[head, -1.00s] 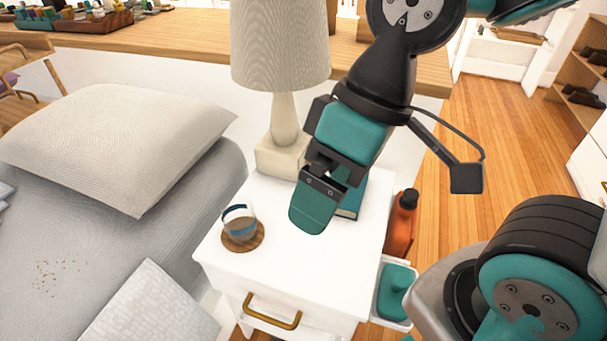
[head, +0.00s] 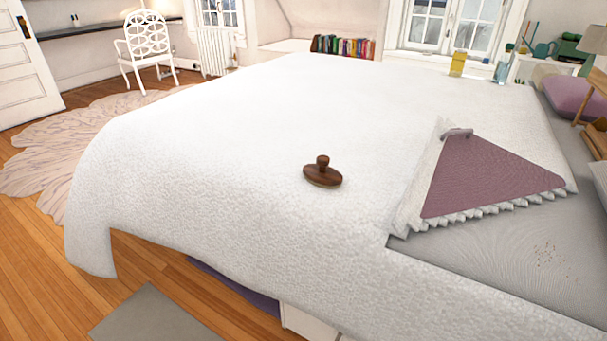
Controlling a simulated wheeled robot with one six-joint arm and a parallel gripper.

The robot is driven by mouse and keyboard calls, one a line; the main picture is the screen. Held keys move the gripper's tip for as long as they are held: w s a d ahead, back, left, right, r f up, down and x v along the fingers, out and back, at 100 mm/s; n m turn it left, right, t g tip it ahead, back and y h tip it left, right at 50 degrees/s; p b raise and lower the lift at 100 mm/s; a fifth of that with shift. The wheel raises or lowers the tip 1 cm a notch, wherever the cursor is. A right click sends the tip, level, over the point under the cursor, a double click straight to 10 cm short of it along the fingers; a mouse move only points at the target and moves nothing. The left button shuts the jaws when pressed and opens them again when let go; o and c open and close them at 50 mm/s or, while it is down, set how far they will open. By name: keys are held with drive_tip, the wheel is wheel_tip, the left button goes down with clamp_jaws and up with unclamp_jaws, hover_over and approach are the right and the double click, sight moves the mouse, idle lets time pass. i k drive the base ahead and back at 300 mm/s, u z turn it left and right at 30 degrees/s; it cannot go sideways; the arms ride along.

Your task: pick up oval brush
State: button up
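The oval brush (head: 322,173) is dark brown with a round knob on top. It lies knob up on the white bedspread (head: 230,130), near the middle of the head view. Nothing covers it. My gripper and arm are not in this view, so I cannot see where the gripper is relative to the brush.
A folded-back corner (head: 490,180) of the bedspread shows a mauve underside to the right of the brush, with a small grey item (head: 457,133) at its tip. The bedspread around the brush is clear. Wooden floor (head: 50,270) and a grey mat (head: 155,318) lie at the front left.

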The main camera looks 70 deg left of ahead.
sight(320, 176)
drive_tip(key=u, duration=3.4)
drive_tip(key=k, duration=1)
drive_tip(key=z, duration=0.95)
drive_tip(key=i, duration=1)
